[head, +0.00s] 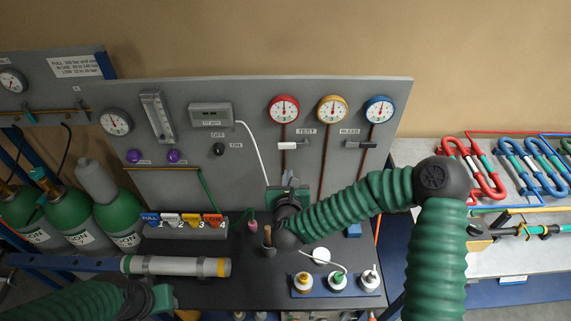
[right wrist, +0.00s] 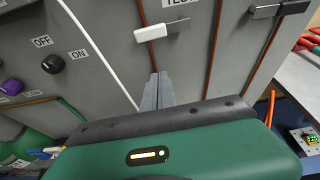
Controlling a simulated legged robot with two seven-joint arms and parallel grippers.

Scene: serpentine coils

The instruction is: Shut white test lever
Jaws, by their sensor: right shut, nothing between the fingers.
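The white test lever (head: 287,145) is on the grey upright panel, under the TEST label and the red-rimmed gauge. It lies about level, across a thin brown vertical pipe. In the right wrist view the white lever (right wrist: 155,34) is above my fingertips, its grey mount to its right. My right gripper (head: 290,181) is in front of the panel below the lever. In the right wrist view its fingers (right wrist: 157,78) are together and empty, apart from the lever. My left gripper (head: 163,293) shows only partly at lower left; its fingers cannot be made out.
A similar black lever (head: 361,144) is right of the white one. A white cable (head: 256,150) hangs to its left, near a black knob (head: 219,149). Below are a dark bench with a blue-based rack (head: 337,290) and a pale cylinder (head: 180,266). Coloured coils (head: 475,168) stand at right.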

